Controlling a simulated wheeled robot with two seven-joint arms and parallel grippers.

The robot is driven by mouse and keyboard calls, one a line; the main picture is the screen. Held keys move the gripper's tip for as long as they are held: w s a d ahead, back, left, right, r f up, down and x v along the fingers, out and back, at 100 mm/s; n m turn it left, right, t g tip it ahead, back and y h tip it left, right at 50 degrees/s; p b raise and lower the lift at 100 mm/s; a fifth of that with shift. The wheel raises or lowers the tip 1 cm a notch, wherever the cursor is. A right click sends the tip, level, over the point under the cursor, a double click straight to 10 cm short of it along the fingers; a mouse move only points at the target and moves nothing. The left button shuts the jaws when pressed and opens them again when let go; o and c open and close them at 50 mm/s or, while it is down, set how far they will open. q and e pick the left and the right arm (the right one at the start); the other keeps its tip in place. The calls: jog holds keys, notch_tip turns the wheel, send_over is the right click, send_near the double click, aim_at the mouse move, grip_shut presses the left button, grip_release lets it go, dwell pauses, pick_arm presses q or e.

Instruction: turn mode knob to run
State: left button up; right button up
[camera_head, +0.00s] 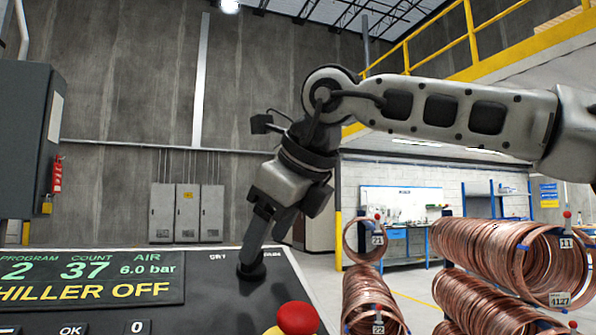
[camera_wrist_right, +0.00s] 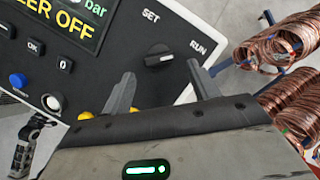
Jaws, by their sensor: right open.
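The mode knob (camera_wrist_right: 158,58) is a round black dial with a white line, on the dark control panel (camera_wrist_right: 112,45) in the right wrist view. SET is printed above it and RUN to its upper right. I cannot tell for sure which label the line points to. My right gripper (camera_wrist_right: 162,85) is open, its two grey fingers on either side of the knob's near side, with nothing held. In the head view the right gripper (camera_head: 254,250) points down at the knob (camera_head: 251,270) and partly covers it. A grey and black part of my left arm shows at the wrist view's lower left; its fingers are unclear.
A red mushroom button (camera_head: 297,318) stands close to the knob on the panel's near edge. A display (camera_head: 90,280) reads CHILLER OFF, with buttons below it. Copper coils (camera_head: 490,255) on racks stand to the right, beyond the panel.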

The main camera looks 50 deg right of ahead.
jog(key=p+v, duration=0.1)
jog(key=v, duration=1.1)
jog(key=shift+s+r+p, duration=0.15)
jog(key=shift+r+p, duration=0.05)
jog(key=shift+p, duration=0.15)
